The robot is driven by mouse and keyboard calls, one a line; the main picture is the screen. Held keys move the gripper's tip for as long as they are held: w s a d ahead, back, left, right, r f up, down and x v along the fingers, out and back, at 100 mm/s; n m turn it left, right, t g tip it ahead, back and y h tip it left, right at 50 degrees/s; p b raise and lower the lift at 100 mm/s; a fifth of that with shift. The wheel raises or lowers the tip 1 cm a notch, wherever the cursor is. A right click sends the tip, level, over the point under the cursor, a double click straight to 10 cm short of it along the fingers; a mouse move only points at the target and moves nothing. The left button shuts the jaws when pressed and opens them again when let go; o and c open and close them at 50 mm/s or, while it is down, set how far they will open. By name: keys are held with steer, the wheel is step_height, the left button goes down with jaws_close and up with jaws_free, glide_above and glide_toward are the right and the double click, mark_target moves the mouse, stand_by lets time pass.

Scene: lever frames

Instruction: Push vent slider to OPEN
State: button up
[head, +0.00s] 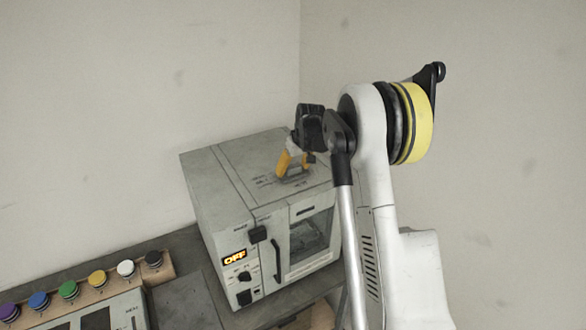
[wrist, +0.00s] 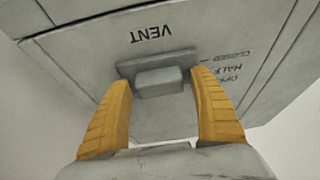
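The vent slider (wrist: 159,82) is a small grey block on a grey plate on top of the oven-like machine (head: 225,180). The word VENT stands upside down above it in the wrist view. The labels CLOSED, HALF and OPEN run down to its right; I cannot tell for sure which mark it stands at. My gripper (wrist: 164,78) is open, with its orange fingers on either side of the block and gaps showing between. In the head view my gripper (head: 294,162) points down at the machine's top, and its fingers partly hide the slider area.
The machine's front has a display reading OFF (head: 234,257), a dark knob, a handle and a windowed door (head: 308,245). A panel with several coloured knobs (head: 97,277) lies at the lower left.

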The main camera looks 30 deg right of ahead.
steer(key=c, duration=1.2)
steer(key=w+b, duration=0.1)
steer(key=w, duration=0.4)
steer(key=shift+a+b, duration=0.1)
steer(key=shift+b, duration=0.3)
steer(key=shift+o, duration=0.2)
steer(key=shift+w, duration=0.15)
steer(key=shift+r, duration=0.15)
steer(key=o, duration=1.4)
steer(key=shift+w, duration=0.15)
steer(key=v, duration=1.2)
